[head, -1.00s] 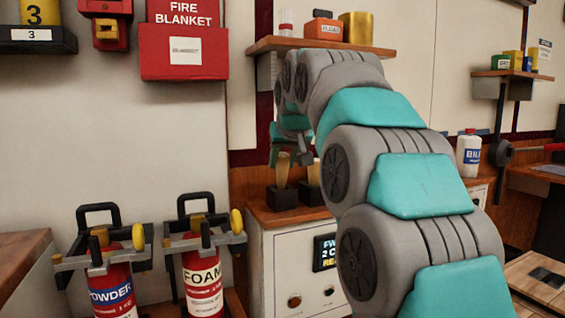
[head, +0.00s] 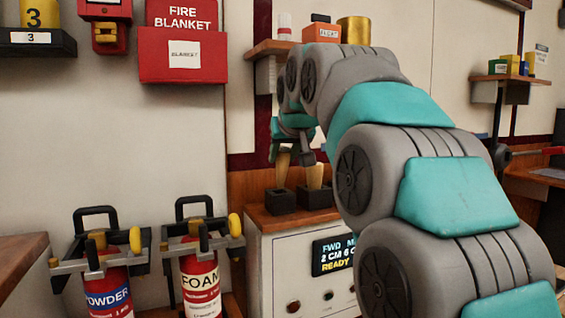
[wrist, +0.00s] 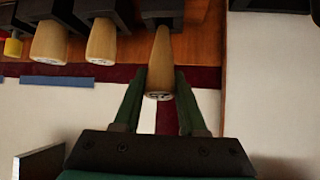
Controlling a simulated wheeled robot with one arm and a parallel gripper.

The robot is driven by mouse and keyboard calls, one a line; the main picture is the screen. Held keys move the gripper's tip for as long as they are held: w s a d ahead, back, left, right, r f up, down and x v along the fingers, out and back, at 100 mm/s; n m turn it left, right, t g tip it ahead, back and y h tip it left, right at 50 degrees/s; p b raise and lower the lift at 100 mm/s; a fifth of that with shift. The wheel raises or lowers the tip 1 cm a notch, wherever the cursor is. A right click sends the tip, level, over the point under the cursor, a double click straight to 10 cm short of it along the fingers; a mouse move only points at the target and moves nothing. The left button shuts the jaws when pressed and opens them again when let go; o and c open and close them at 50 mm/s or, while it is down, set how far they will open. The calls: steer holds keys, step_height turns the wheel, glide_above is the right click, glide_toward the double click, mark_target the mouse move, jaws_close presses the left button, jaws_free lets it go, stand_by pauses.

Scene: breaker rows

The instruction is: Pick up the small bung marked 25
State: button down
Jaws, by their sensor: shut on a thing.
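My gripper (wrist: 159,100) is shut on a tapered pale wooden bung (wrist: 160,62), with one dark green finger on each side of its wide end. Small dark marking shows on that end but is too blurred to read surely. The held bung shows more of its length than its neighbours and lines up with a black block (wrist: 162,10); I cannot tell whether its narrow end is clear of it. In the head view my gripper (head: 293,150) is over the left bung (head: 283,166), partly hidden by the arm.
Two more wooden bungs, one in the middle (wrist: 101,42) and one at left (wrist: 49,42), sit in black blocks in the wrist view. The head view shows a cabinet with a lit display (head: 334,252), a shelf (head: 285,47) above and two extinguishers at left, FOAM (head: 201,283) and POWDER (head: 109,297).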

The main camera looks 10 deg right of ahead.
steer(key=shift+s+r, duration=0.3)
steer(key=shift+r, duration=0.5)
steer(key=shift+s+r, duration=0.3)
steer(key=shift+r, duration=0.45)
steer(key=s+r+g+p, duration=0.2)
steer(key=s+g, duration=0.2)
steer(key=s, duration=1.7)
steer(key=shift+p, duration=0.4)
